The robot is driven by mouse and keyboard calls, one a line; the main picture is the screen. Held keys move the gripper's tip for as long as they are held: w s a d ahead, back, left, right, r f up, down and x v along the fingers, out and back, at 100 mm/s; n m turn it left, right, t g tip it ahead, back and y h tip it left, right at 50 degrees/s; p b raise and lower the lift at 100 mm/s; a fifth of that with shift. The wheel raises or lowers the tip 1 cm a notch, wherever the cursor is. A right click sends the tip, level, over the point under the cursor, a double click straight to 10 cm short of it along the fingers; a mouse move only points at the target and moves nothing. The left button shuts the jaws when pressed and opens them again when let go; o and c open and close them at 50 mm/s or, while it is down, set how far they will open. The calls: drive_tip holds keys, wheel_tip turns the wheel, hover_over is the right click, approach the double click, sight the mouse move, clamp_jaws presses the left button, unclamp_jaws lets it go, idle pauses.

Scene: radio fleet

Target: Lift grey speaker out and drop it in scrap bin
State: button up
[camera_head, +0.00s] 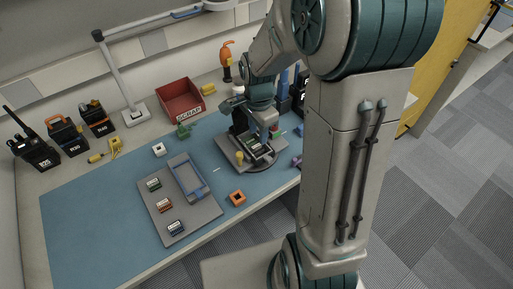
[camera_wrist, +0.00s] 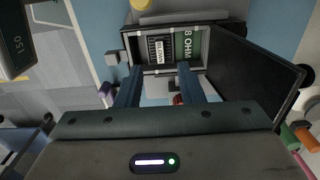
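The grey speaker (camera_wrist: 161,50), with a white label reading "BLOWN", sits in the open casing of a radio (camera_wrist: 142,70) in the wrist view. A green panel (camera_wrist: 187,48) reading "8 OHM" is beside it. My gripper (camera_wrist: 159,72) has its two dark blue fingers apart, at the near side of the casing, with no object clearly held between them. The red scrap bin (camera_head: 180,98), labelled "SCRAP", stands behind and left.
A grey tray (camera_head: 196,213) with green, orange and blue-marked modules lies left of the stand on the blue mat (camera_head: 85,225). Several radios (camera_head: 35,150) stand at the far left. A lamp base (camera_head: 137,115) is beside the bin. An open dark cover (camera_wrist: 250,75) is right of the casing.

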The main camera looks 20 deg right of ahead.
sight(256, 145)
drive_tip(key=f, duration=0.5)
drive_tip(key=shift+a, duration=0.25)
drive_tip(key=c, duration=0.6)
drive_tip(key=shift+c, duration=0.2)
drive_tip(key=shift+r, duration=0.2)
drive_tip(key=shift+r, duration=0.3)
wheel_tip(256, 145, up, 4)
drive_tip(key=shift+s+d+f, duration=0.1)
drive_tip(key=shift+f, duration=0.15)
drive_tip(key=s+d+r, duration=0.6)
drive_tip(key=s+d, duration=0.2)
drive_tip(key=shift+s+r+b, duration=0.2)
drive_tip(key=shift+r+b, duration=0.1)
drive_tip(key=shift+b, duration=0.05)
drive_tip(key=shift+a, duration=0.1)
drive_tip(key=shift+r+p, duration=1.65)
drive_tip(key=shift+r, duration=0.4)
